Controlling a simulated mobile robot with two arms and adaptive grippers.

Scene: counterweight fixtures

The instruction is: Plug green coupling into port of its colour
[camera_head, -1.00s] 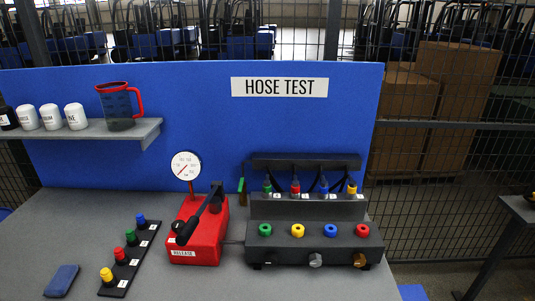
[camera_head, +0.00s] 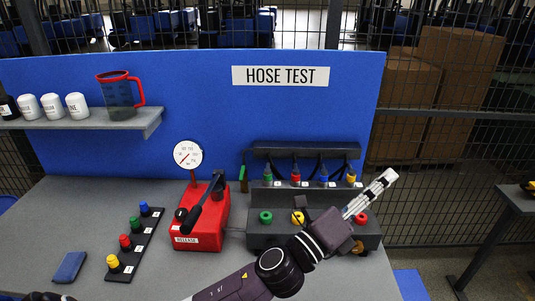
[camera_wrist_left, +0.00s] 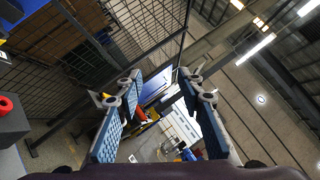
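A green-topped coupling (camera_head: 267,177) stands upright at the left end of the hose rack. The green ring port (camera_head: 265,217) is at the left of the dark port block (camera_head: 258,236) in front of it. Another green-topped piece (camera_head: 134,237) stands on the strip at left. My left gripper (camera_head: 386,178) is over the right side of the port block, pointing up and right, away from the green coupling. The left wrist view shows its fingers (camera_wrist_left: 162,112) apart, with nothing held between them. My right gripper is out of view.
The yellow port (camera_head: 297,217) and red port (camera_head: 361,219) show; my left gripper hides the blue one. Red, blue and yellow couplings stand along the rack. A red pump (camera_head: 202,222) with gauge stands left. Bare grey table (camera_head: 75,212) lies farther left.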

